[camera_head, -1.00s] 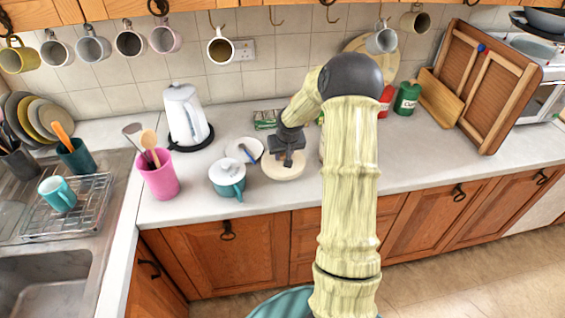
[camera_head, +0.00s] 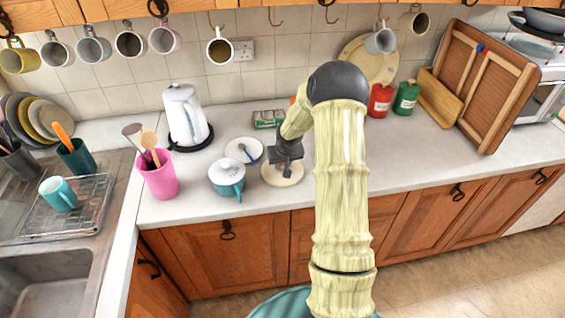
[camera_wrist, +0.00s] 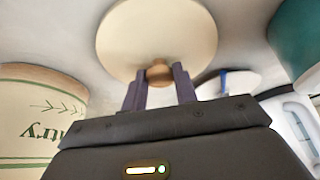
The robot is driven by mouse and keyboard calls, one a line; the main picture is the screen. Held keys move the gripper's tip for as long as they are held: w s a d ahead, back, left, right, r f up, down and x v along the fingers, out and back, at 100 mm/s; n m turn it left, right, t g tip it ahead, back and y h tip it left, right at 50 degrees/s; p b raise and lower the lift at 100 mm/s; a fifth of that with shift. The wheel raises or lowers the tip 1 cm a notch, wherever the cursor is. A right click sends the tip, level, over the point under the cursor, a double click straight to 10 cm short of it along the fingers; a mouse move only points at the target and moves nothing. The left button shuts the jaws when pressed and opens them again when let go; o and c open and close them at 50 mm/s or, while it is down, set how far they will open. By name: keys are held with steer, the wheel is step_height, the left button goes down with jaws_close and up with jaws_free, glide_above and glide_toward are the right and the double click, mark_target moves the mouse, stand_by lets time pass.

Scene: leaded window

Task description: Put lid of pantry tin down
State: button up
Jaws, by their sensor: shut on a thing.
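The lid of the pantry tin is a round cream disc (camera_head: 270,178) with a brown wooden knob (camera_wrist: 158,73). In the head view it is low over the counter, right of the teal pot; I cannot tell whether it touches. My gripper (camera_head: 286,168) is above it, and in the wrist view the fingers (camera_wrist: 160,88) are shut on the knob. The pantry tin (camera_wrist: 42,118), cream with green lettering, stands at the left of the wrist view. In the head view my arm hides it.
A teal pot with a white lid (camera_head: 227,180) stands close left of the lid. A white saucer with a blue-handled item (camera_head: 240,150) is behind it. A white kettle (camera_head: 186,115), pink utensil pot (camera_head: 158,178) and red canister (camera_head: 380,100) stand around. The front-right counter (camera_head: 430,150) is clear.

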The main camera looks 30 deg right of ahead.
steer(key=o, duration=1)
steer(key=shift+c, duration=0.2)
steer(key=v, duration=1.2)
steer(key=s+a+r+n+g, duration=0.1)
steer(key=s+a, duration=0.7)
steer(key=s, duration=0.3)
steer(key=s+a+r+n+y, duration=0.1)
steer(key=s+a+r, duration=0.1)
steer(key=s+a, duration=0.7)
steer(key=shift+s+g, duration=0.4)
steer(key=shift+s, duration=0.6)
